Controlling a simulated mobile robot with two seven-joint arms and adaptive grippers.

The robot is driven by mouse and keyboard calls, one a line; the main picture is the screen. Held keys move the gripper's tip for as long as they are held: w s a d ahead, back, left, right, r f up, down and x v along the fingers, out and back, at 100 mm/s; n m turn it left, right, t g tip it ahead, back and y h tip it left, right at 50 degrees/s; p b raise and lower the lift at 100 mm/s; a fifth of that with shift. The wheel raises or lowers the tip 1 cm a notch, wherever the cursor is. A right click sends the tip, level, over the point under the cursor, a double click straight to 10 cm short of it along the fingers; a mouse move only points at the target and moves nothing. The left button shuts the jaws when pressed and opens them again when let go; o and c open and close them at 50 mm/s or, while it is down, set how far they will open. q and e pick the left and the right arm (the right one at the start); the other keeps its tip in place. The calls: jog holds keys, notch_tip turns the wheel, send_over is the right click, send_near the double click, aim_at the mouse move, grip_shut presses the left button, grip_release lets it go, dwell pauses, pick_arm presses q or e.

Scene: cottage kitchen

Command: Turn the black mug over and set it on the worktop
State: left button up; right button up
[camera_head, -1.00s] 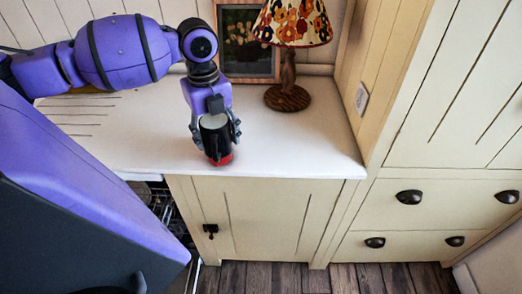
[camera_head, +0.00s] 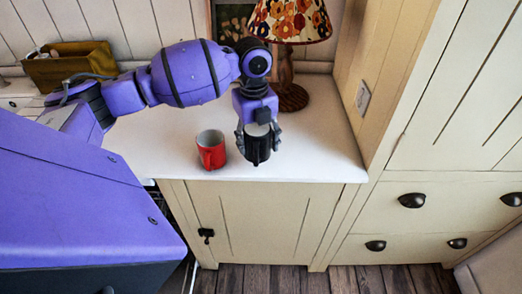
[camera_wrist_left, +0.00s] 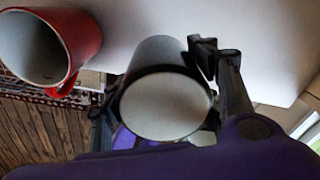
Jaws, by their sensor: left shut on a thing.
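The black mug (camera_head: 257,152) is in my left gripper (camera_head: 258,137), near the front edge of the worktop (camera_head: 310,150). The fingers are shut on its sides. A pale round end of the mug faces up; it also shows in the left wrist view, where the black mug (camera_wrist_left: 155,55) sits between the fingers (camera_wrist_left: 160,95). I cannot tell for sure whether this end is the mouth or the base, or whether the mug touches the worktop. My right gripper is out of view.
A red mug (camera_head: 212,155) stands upright just left of the black mug, its handle toward the front. A lamp (camera_head: 287,75) stands behind the gripper. A brown box (camera_head: 70,65) is at the back left. The worktop's right end is clear.

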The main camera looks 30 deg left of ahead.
aim_at(260, 151)
pick_arm(q)
jog(key=shift+w+d+f, duration=0.25)
jog(key=shift+w+f, duration=0.05)
jog(key=shift+f, duration=0.1)
jog(key=shift+w+d+f, duration=0.1)
jog(key=shift+w+f, duration=0.05)
jog(key=shift+f, duration=1.65)
jog(key=o, duration=1.4)
jog(key=shift+f, duration=0.1)
notch_tip(260, 151, up, 12)
jog(key=shift+r, duration=0.2)
